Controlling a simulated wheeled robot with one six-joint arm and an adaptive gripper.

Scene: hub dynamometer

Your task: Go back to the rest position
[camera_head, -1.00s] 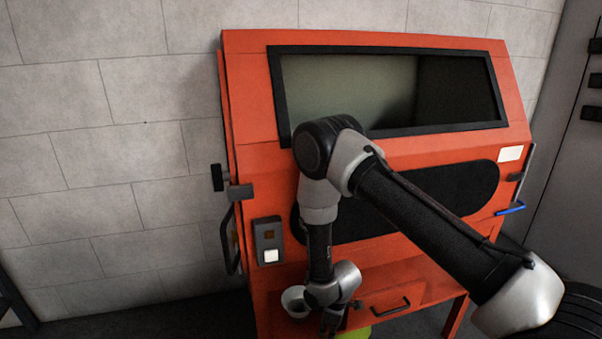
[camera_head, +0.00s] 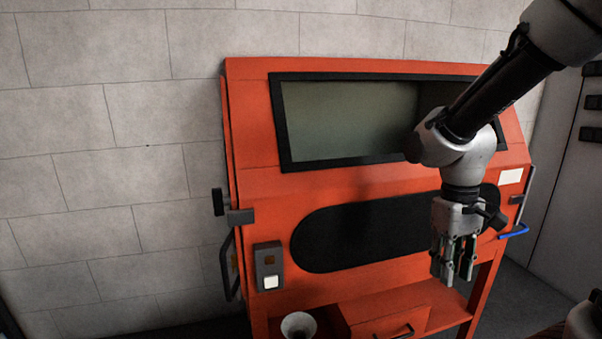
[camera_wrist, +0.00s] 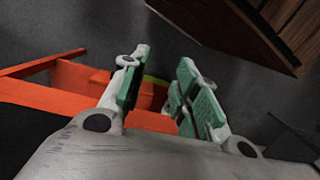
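My gripper (camera_head: 455,274) hangs with its fingers pointing down at the right of the head view, in front of the orange machine (camera_head: 262,210). In the wrist view, the green-padded fingers of my gripper (camera_wrist: 160,85) stand apart with nothing held between them. My arm covers part of the machine's window and its dark oval panel.
The machine has a window (camera_head: 345,120), a dark oval panel (camera_head: 350,240), a switch box (camera_head: 268,268), a drawer (camera_head: 385,320) and a blue handle (camera_head: 513,232). A white cup-like part (camera_head: 299,325) sits low. A brown wooden thing (camera_wrist: 285,30) shows in the wrist view.

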